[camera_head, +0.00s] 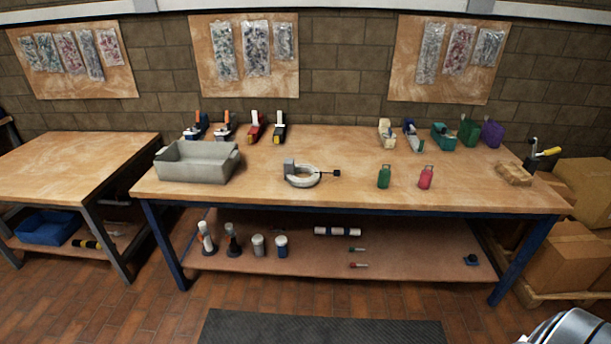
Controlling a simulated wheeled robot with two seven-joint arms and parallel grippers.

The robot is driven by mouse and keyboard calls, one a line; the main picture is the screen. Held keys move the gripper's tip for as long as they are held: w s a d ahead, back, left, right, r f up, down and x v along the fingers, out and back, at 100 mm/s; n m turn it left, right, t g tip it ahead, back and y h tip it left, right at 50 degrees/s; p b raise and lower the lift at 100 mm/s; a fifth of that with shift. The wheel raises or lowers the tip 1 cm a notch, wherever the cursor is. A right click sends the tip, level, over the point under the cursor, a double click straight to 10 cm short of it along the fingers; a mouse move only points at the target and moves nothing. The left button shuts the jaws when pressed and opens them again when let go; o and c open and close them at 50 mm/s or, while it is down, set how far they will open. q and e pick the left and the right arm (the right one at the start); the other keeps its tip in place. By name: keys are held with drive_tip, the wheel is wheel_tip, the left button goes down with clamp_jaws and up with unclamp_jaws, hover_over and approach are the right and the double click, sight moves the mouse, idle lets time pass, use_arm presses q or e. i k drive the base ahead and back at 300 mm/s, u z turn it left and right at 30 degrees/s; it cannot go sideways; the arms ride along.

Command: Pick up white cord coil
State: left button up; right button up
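The white cord coil (313,181) lies on the wooden workbench top (350,185), near the middle of its front half. A grey block sits at the coil's left side, and a small black piece sticks out to its right. The coil looks like a flat ring with an open middle. Neither my left nor my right gripper is in view, so nothing shows near the coil.
A grey bin (197,162) stands left of the coil. Several tools line the back. Cardboard boxes (565,262) flank the right end. A dark mat (320,328) lies in front.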

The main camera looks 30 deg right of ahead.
sight(290, 169)
drive_tip(key=z, duration=0.8)
drive_tip(key=i, duration=0.75)
drive_tip(key=z, duration=0.7)
